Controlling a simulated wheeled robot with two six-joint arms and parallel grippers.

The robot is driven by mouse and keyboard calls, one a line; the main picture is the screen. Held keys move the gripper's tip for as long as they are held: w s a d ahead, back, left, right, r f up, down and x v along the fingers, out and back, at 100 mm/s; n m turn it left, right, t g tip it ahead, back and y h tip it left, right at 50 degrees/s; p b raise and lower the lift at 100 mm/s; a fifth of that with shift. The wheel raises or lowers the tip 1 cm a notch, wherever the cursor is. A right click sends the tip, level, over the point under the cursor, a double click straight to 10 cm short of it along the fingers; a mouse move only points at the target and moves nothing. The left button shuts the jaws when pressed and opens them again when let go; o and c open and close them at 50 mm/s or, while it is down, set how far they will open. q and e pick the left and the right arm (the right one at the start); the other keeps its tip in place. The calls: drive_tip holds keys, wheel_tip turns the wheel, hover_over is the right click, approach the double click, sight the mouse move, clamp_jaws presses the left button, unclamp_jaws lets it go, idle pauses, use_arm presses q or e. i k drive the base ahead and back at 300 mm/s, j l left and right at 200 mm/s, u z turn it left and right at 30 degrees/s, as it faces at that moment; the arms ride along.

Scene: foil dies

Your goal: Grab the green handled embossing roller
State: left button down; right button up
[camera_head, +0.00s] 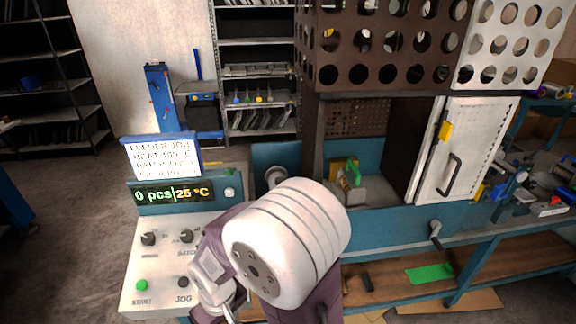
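A small green part (354,173), shaped like a handle, shows inside the machine's opening beside a yellow block. It is too small to tell for sure whether it is the embossing roller's handle. It sits at or above a grey block (372,192). A large white joint of my own arm fills the lower middle of the view and covers part of the machine's front. No gripper fingers can be made out in this view.
The machine's white perforated door (467,150) stands open on the right of the opening. A control panel (160,252) with a display reading 0 pcs and 25 °C is at left. A green sheet (430,273) lies on the lower shelf. A cluttered bench is at far right.

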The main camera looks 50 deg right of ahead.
sight(348, 178)
drive_tip(key=z, duration=2.3)
drive_tip(key=i+l, duration=0.05)
drive_tip(key=i, duration=0.05)
